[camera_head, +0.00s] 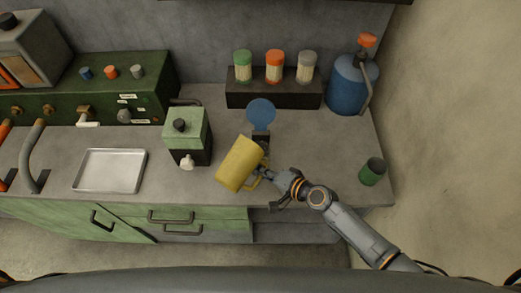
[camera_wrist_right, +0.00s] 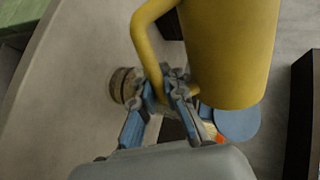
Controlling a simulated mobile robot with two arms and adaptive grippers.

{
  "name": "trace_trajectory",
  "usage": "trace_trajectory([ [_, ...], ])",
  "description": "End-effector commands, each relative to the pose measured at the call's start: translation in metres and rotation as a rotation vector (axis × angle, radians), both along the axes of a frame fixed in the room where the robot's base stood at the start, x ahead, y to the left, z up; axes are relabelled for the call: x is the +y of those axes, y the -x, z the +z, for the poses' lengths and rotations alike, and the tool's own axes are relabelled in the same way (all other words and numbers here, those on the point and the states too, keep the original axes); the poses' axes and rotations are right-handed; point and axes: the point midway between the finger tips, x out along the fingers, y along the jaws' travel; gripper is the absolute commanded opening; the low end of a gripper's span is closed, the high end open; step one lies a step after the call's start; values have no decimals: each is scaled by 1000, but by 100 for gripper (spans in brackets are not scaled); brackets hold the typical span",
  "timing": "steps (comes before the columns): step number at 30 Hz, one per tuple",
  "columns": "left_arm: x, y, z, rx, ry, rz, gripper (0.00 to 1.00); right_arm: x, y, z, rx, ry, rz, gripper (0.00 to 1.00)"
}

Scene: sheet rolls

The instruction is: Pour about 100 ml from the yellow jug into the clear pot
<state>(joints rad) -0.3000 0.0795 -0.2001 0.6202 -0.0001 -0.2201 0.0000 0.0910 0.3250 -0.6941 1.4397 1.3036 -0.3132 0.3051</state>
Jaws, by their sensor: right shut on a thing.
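The yellow jug (camera_head: 238,163) is over the counter in front of a round blue disc (camera_head: 261,111). It looks slanted in the head view; I cannot tell how far it is tipped. My right gripper (camera_head: 268,177) is shut on the jug's handle, at its right side. In the right wrist view the jug (camera_wrist_right: 232,50) fills the upper right and my right gripper's fingers (camera_wrist_right: 168,92) close around the handle. I cannot make out the clear pot for certain; a dark piece (camera_head: 261,139) shows between the disc and the jug. No stream of liquid is visible. My left gripper is out of view.
A green and black machine (camera_head: 187,136) stands left of the jug. A dark rack (camera_head: 272,95) with several capped jars and a blue canister (camera_head: 347,84) stand behind. A green cup (camera_head: 372,171) stands at the right edge. A metal tray (camera_head: 110,170) lies left.

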Motion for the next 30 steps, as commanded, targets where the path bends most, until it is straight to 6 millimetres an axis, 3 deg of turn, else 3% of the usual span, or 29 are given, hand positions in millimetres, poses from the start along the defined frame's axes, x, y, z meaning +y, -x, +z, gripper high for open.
trace_trajectory([
  [30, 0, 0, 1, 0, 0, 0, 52, 1, 0, -1, 30, -28, -20, 0],
])
